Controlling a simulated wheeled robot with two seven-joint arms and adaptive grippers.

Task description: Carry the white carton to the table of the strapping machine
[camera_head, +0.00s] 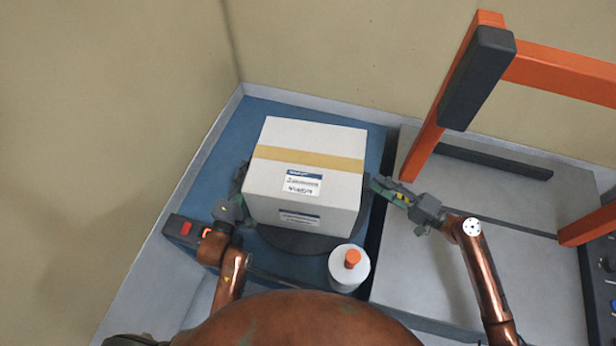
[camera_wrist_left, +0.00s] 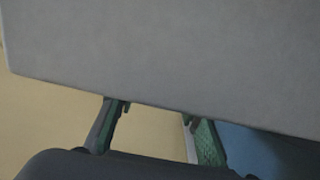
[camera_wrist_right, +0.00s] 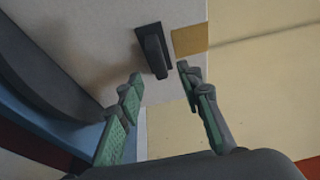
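The white carton (camera_head: 350,190), with tan tape and labels, stands on a dark round plate (camera_head: 290,238) on the blue table. My left gripper (camera_head: 240,178) is at its left side. In the left wrist view its fingers (camera_wrist_left: 155,112) are apart, with the tips partly hidden by the carton (camera_wrist_left: 170,50). My right gripper (camera_head: 378,186) is at the right side. In the right wrist view its fingers (camera_wrist_right: 158,72) are apart, and a dark handle (camera_wrist_right: 153,50) on the carton's side lies beyond them. The strapping machine's grey table (camera_head: 470,270) is at the right.
The machine's orange arch (camera_head: 430,125) rises over its table. A white bottle with an orange cap (camera_head: 349,268) stands in front of the carton. A black device with a red patch (camera_head: 183,229) lies at the left edge. Walls close the back and left. The grey table looks clear.

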